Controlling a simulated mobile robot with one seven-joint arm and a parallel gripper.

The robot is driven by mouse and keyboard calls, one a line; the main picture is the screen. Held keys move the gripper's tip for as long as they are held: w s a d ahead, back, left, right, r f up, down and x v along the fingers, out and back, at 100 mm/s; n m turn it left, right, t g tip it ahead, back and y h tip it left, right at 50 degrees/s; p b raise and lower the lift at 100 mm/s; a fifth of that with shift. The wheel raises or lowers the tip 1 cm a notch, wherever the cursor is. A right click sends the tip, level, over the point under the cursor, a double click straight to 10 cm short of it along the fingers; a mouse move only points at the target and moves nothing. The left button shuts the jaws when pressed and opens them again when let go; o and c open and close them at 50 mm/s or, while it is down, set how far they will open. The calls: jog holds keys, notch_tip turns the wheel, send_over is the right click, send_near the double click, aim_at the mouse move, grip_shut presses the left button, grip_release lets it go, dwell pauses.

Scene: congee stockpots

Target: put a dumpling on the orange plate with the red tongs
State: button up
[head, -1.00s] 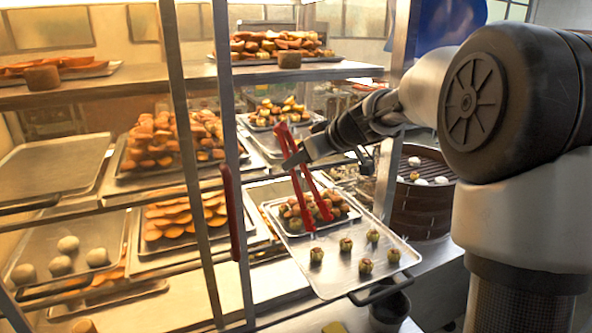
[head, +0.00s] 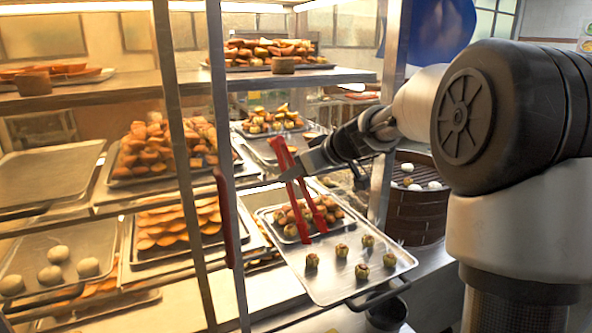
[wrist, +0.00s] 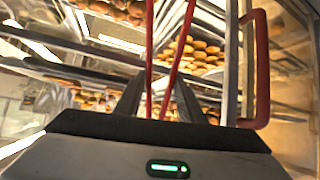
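My gripper (head: 306,163) is shut on the red tongs (head: 283,158), which hang with their arms apart and tips down over the metal tray (head: 335,290). In the wrist view the tongs (wrist: 149,50) rise between the two dark fingers of my gripper (wrist: 158,98). Several small browned dumplings stand apart on the tray, one (head: 312,261) near the tong tips. More dumplings are heaped on a smaller tray (head: 287,236) behind the tongs. Nothing is visibly pinched in the tongs; whether the tips touch anything I cannot tell. I cannot make out an orange plate.
Metal shelf posts (head: 228,190) and a red handle (head: 230,220) stand left of the tongs. Shelves (head: 115,97) hold trays of buns and pastries. A bamboo steamer (head: 415,215) is at the right, near my arm. A dark cup (head: 387,313) sits below the tray.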

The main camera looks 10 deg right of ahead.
notch_tip(320, 180, down, 8)
jog(key=b, duration=0.6)
jog(key=shift+b, duration=0.3)
jog(key=shift+r, duration=0.1)
grip_shut()
notch_tip(320, 180, up, 12)
jog(key=p, duration=0.6)
jog(key=shift+p, duration=0.35)
